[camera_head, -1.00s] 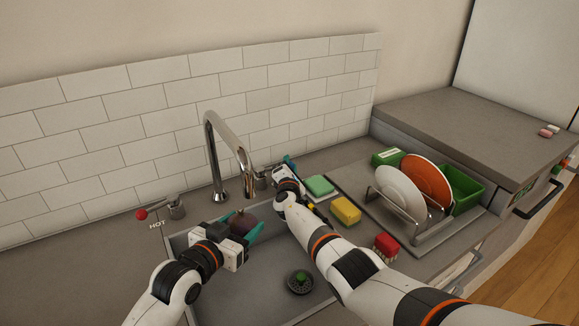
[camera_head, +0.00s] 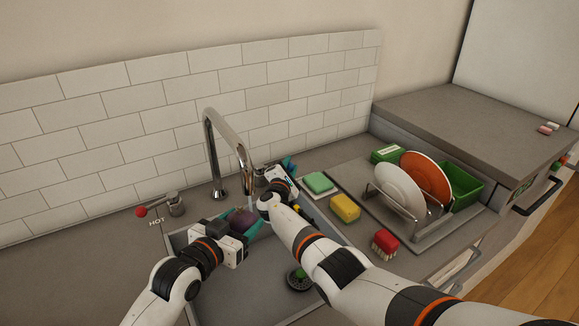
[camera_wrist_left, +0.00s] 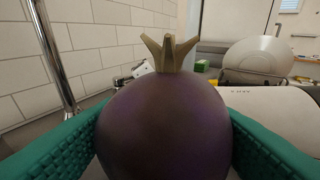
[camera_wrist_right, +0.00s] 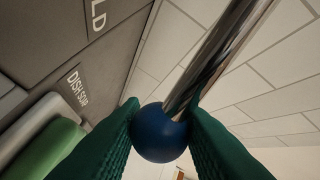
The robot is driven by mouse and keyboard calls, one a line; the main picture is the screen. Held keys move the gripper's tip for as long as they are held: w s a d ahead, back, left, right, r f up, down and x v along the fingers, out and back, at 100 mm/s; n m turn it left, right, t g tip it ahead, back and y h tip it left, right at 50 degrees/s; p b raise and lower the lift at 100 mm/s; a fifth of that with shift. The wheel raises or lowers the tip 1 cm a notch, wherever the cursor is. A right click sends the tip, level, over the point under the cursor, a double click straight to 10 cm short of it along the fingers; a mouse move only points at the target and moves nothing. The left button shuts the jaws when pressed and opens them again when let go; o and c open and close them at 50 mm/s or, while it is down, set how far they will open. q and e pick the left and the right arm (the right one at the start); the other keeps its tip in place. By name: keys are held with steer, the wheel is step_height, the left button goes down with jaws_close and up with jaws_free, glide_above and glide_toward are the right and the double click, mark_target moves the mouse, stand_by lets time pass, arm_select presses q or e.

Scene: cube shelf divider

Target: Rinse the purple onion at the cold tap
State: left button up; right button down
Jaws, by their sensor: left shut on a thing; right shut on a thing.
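The purple onion (camera_head: 241,221) is between the fingers of my left gripper (camera_head: 242,224), which is shut on it over the sink (camera_head: 250,295). In the left wrist view the onion (camera_wrist_left: 165,125) fills the middle, stem up, with a teal finger on each side. The chrome faucet (camera_head: 213,150) stands behind the sink, its spout end close to the onion. My right gripper (camera_wrist_right: 162,135) is shut on the blue ball knob (camera_wrist_right: 160,138) of the cold tap's chrome lever (camera_wrist_right: 215,60). In the head view my right wrist hides the knob.
The red-knobbed hot tap (camera_head: 142,211) is at the left. A green sponge (camera_head: 319,182), a yellow sponge (camera_head: 345,207) and a red brush (camera_head: 385,243) lie right of the sink. A dish rack (camera_head: 425,222) holds plates. A dark green-centred drain (camera_head: 298,279) is in the sink.

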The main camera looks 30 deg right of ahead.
steer(key=c, duration=1.1)
jaws_free()
steer(key=shift+v, duration=1)
steer(key=v, duration=1)
